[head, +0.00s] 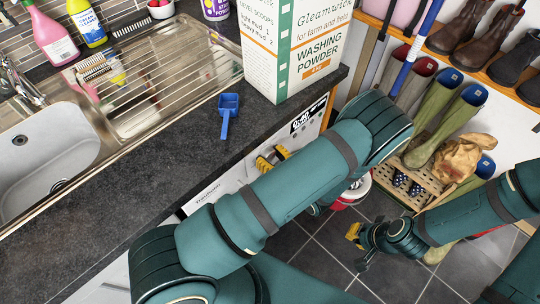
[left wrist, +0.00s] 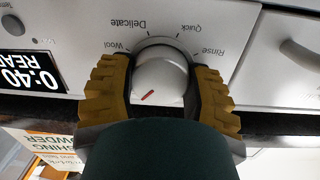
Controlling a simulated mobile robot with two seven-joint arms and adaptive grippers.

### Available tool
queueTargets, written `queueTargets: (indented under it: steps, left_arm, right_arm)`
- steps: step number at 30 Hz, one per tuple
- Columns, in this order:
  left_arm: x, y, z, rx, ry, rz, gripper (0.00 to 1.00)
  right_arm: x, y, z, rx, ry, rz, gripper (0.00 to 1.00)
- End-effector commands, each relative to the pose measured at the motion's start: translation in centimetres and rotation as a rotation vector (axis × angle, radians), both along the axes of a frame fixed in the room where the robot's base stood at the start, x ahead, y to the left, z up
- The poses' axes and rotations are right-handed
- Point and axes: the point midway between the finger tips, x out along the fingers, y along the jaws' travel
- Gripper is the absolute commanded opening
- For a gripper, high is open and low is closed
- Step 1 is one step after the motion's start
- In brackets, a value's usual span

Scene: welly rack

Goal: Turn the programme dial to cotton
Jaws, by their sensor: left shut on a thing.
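In the left wrist view, upside down, the round white programme dial (left wrist: 160,76) sits on the washing machine's white panel. Its red pointer mark points to the lower left of that picture. Wool, Delicate, Quick and Rinse show around the dial; a cotton label is not visible. My left gripper (left wrist: 160,95) is shut on the dial, one yellow-padded finger on each side. In the head view my left gripper (head: 271,158) is at the machine's front below the worktop, and my arm hides part of the panel. My right gripper (head: 356,248) appears open and empty above the floor.
The machine's display (left wrist: 30,72) reads 0:40 and part of a word. Boots (head: 440,110) and a crate (head: 415,180) are at the right, a red-and-white bucket (head: 352,192) nearby.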

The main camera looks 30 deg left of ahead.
Motion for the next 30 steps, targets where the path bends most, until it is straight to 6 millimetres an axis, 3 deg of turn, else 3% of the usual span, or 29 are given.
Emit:
queueTargets:
  steps: [5,6,8,20,30]
  left_arm:
    - [-0.1,0.1,0.0,0.002,0.001,0.003,0.17]
    - [-0.1,0.1,0.0,0.002,0.001,0.004,0.69]
    - [-0.1,0.1,0.0,0.002,0.001,0.003,0.88]
    - [-0.2,-0.6,0.0,0.0,-0.001,0.0,0.88]
    - [-2.2,-5.3,0.2,0.0,0.0,0.0,0.88]
  right_arm:
    - [0.0,0.0,0.0,0.0,0.0,0.0,0.0]
    - [0.0,0.0,0.0,0.0,0.0,0.0,0.0]
    - [0.0,0.0,0.0,0.0,0.0,0.0,0.0]
    - [0.0,0.0,0.0,0.0,0.0,0.0,0.0]
    - [0.0,0.0,0.0,0.0,0.0,0.0,0.0]
